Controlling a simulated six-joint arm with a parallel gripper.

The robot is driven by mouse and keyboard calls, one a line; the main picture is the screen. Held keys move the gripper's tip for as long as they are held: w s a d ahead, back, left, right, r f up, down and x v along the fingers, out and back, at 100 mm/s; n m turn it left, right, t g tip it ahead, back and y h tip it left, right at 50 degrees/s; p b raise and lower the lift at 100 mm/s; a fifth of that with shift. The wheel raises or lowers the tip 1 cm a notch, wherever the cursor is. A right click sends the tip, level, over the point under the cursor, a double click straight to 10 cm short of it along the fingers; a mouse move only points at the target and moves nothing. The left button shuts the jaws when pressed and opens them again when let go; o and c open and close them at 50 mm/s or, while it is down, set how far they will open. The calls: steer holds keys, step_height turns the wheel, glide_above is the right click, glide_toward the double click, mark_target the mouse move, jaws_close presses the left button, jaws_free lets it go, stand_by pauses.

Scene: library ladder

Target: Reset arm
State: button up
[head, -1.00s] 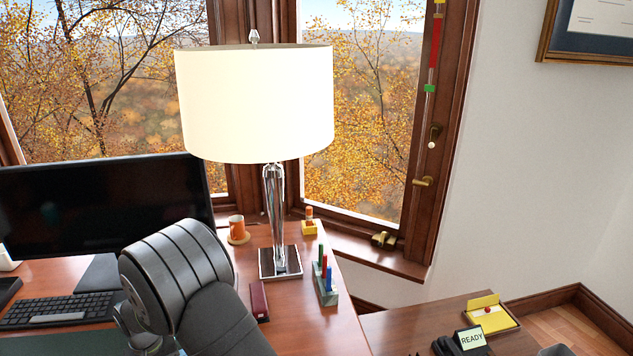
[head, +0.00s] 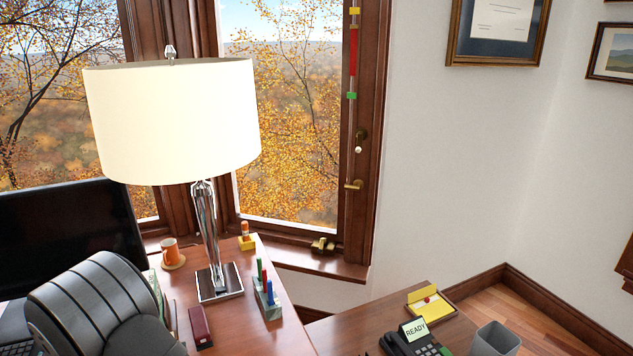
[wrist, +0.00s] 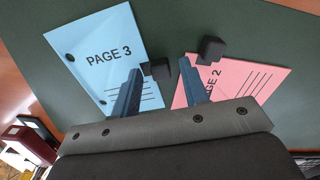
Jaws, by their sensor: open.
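My gripper (wrist: 182,70) shows in the wrist view with its two fingers apart and nothing between the tips. It is over a dark green desk mat (wrist: 190,20). A blue sheet marked PAGE 3 (wrist: 98,45) lies to the left, partly behind the left finger. A pink sheet marked with a 2 (wrist: 245,75) lies to the right, partly behind the right finger. I cannot tell the height of the fingers above the sheets.
A phone (head: 412,343) and yellow box (head: 432,307) sit on the lower right surface.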

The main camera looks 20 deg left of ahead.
step_height(320, 180, up, 11)
step_height(320, 180, down, 12)
steer(key=shift+r, duration=0.1)
steer(key=r, duration=0.5)
steer(key=shift+w+d+r, duration=0.15)
steer(key=shift+w+d, duration=0.05)
steer(key=shift+w, duration=0.2)
steer(key=w+d+r, duration=0.6)
steer(key=w, duration=0.2)
steer(key=s+d+f+m, duration=0.1)
steer(key=s+f, duration=0.2)
steer(key=s, duration=0.7)
steer(key=s+d+f+m, duration=0.1)
steer(key=s+f, duration=0.1)
steer(key=s, duration=0.8)
steer(key=s+d+f+m, duration=0.1)
steer(key=s+d, duration=0.3)
steer(key=s, duration=0.4)
steer(key=s+d+f, duration=0.4)
steer(key=s+d, duration=0.1)
steer(key=s, duration=0.4)
steer(key=shift+s+d+m, duration=0.2)
steer(key=shift+s+m, duration=0.1)
steer(key=shift+m, duration=0.1)
